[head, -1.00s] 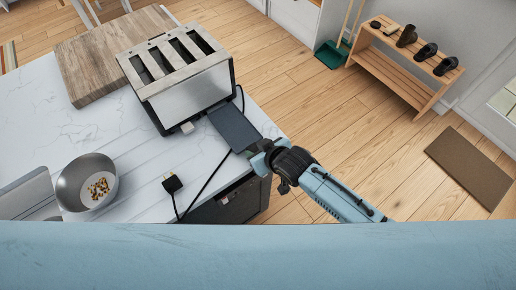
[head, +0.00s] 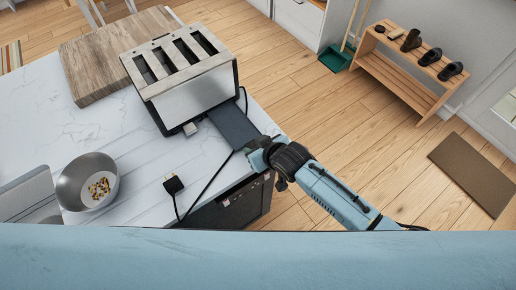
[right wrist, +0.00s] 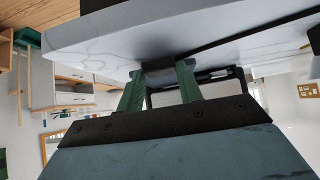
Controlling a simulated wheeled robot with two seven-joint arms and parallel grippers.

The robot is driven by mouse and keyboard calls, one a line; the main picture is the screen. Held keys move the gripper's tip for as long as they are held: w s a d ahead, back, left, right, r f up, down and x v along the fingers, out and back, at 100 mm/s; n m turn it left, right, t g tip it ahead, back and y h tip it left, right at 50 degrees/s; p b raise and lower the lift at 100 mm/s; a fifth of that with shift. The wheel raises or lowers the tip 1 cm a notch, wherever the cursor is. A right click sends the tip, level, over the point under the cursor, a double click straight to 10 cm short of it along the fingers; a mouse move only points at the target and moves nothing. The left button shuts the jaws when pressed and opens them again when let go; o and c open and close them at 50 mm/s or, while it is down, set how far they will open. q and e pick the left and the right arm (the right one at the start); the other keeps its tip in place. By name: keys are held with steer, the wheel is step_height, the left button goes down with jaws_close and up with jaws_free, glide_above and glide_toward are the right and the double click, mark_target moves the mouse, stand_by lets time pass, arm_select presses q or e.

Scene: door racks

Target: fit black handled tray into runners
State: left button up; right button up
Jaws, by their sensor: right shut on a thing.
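The black tray (head: 234,127) is a flat dark slab. In the head view its far end meets the lower right side of the silver toaster (head: 190,92). I cannot tell whether that end is inside the toaster's slot, and the runners are hidden. My right gripper (head: 258,152) is at the tray's near end, over the worktop edge. In the right wrist view, the green fingers of my right gripper (right wrist: 160,82) are closed on the tray's dark handle (right wrist: 158,70). My left gripper is not in view.
The white marble worktop (head: 120,130) holds a wooden board (head: 88,62), a metal bowl (head: 68,190) and a black cord with a plug (head: 173,185). The cord runs close beside the tray. A dark cabinet (head: 235,205) is below the worktop edge.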

mark_target(222, 109)
steer(key=shift+w+a+b, duration=0.5)
steer(key=shift+w+a, duration=0.15)
steer(key=shift+w, duration=0.25)
steer(key=shift+w+a+b, duration=0.5)
steer(key=shift+w+a, duration=0.15)
steer(key=shift+w, duration=0.2)
steer(key=shift+w+a+b, duration=0.7)
steer(key=shift+w+b, duration=0.1)
steer(key=shift+w, duration=0.15)
steer(key=shift+w+a+b, duration=0.7)
steer(key=shift+w+b, duration=0.05)
steer(key=shift+w, duration=0.2)
steer(key=shift+w+a+b, duration=0.7)
steer(key=shift+w+b, duration=0.25)
steer(key=shift+b, duration=0.05)
steer(key=shift+w+a+b, duration=0.65)
steer(key=shift+w+b, duration=0.3)
steer(key=shift+w+a+b, duration=0.5)
steer(key=shift+w+b, duration=0.2)
steer(key=shift+b, duration=0.25)
steer(key=shift+w+a+b, duration=0.5)
steer(key=shift+w+b, duration=0.15)
steer(key=shift+b, duration=0.25)
steer(key=o, duration=1.1)
steer(key=shift+c, duration=0.2)
